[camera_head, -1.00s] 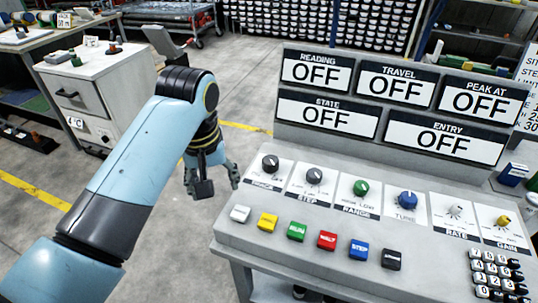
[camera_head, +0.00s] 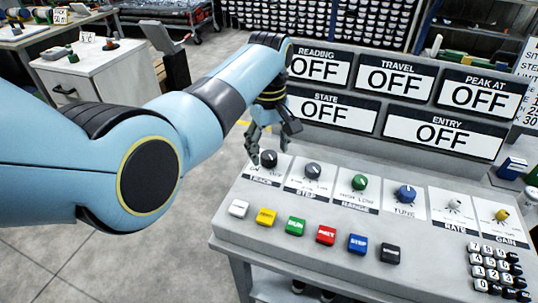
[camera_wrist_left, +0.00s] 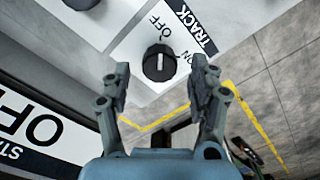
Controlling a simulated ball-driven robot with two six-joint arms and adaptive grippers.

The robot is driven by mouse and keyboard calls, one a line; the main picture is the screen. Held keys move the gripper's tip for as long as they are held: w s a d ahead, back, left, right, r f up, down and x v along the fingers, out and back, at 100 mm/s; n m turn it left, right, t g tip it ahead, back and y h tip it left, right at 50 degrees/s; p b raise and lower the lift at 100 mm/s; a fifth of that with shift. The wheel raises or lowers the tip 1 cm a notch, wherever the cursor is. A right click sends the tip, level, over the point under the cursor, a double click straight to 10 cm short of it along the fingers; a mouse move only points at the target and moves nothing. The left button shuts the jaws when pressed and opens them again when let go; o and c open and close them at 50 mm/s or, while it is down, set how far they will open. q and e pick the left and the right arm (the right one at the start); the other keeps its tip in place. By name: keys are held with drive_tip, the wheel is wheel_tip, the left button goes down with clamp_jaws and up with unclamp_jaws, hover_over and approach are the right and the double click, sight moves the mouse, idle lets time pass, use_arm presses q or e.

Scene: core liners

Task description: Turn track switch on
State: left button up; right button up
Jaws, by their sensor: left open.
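The track switch is a black rotary knob (camera_head: 268,159) above the TRACK label at the left end of the sloped panel (camera_head: 225,222). In the left wrist view the knob (camera_wrist_left: 159,62) shows a white pointer line, with OFF and ON lettered beside it. I cannot tell for sure which of the two the line marks. My left gripper (camera_head: 272,147) is open just above the knob. In the left wrist view its fingers (camera_wrist_left: 161,80) stand apart on either side of the knob, with clear gaps and no contact visible. My right gripper is not in view.
A STEP knob (camera_head: 313,171) is just right of the track knob, followed by several more knobs. A row of coloured buttons, such as a white one (camera_head: 238,208), lies in front. Display boards reading OFF (camera_head: 320,69) rise behind. Open floor lies left of the panel.

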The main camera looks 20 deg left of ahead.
use_arm(q)
drive_tip(key=shift+f, duration=1.25)
drive_tip(key=c, duration=1.1)
drive_tip(key=shift+c, duration=0.2)
